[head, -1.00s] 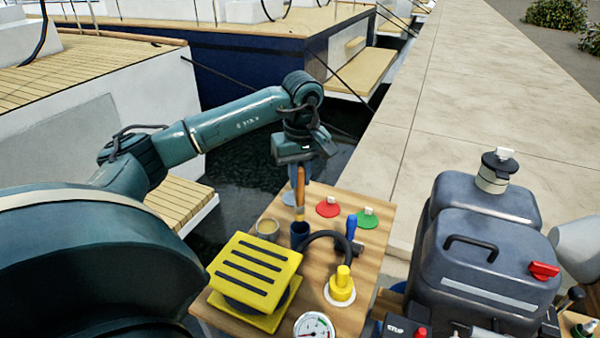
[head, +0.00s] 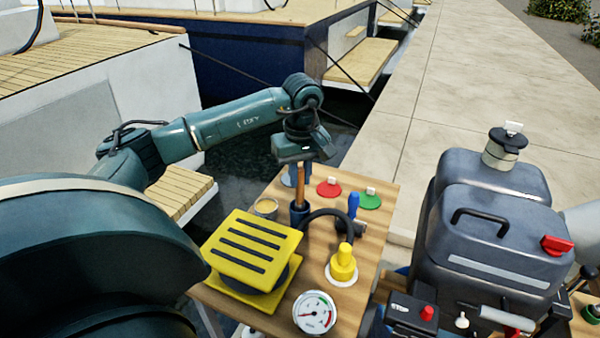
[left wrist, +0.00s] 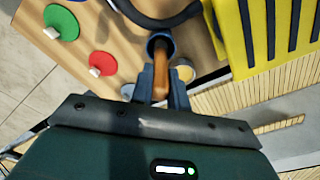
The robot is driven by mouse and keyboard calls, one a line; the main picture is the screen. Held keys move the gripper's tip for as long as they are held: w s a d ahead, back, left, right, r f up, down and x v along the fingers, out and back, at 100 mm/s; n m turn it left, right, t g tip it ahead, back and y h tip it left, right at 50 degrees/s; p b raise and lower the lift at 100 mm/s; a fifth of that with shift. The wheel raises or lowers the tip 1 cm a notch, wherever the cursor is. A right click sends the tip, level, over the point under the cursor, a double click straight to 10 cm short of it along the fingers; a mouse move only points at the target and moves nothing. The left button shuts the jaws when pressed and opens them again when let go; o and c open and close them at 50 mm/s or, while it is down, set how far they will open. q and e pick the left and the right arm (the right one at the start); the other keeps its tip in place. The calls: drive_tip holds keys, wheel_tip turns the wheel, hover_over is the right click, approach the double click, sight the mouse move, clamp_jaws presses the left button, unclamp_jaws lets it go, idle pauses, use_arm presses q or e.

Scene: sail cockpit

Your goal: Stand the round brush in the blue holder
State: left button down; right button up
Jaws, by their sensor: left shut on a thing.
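The round brush (head: 300,182) shows as an upright orange-brown handle under my left gripper (head: 299,172). My left gripper is shut on the handle. The dark blue holder (head: 299,214) is a small cup on the wooden table, directly below the gripper. The brush's lower end is inside the holder's mouth, and its bristles are hidden. In the left wrist view the handle (left wrist: 160,75) runs between the fingers (left wrist: 160,95) to the holder (left wrist: 159,42). I cannot tell whether the brush touches the holder's bottom. My right gripper is not in view.
A yellow ribbed pump (head: 255,246) with a black hose stands front left on the table (head: 285,290). A tan cup (head: 266,207), red disc (head: 329,187), green disc (head: 368,201) and blue-handled tool (head: 353,207) surround the holder. A gauge (head: 314,312) lies in front.

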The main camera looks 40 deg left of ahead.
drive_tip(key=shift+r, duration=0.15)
use_arm(q)
drive_tip(key=c, duration=1.8)
unclamp_jaws()
drive_tip(key=o, duration=0.5)
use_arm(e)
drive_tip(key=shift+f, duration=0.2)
use_arm(q)
drive_tip(key=r, duration=1.3)
drive_tip(key=shift+s+d, duration=0.2)
drive_tip(key=shift+d, duration=0.15)
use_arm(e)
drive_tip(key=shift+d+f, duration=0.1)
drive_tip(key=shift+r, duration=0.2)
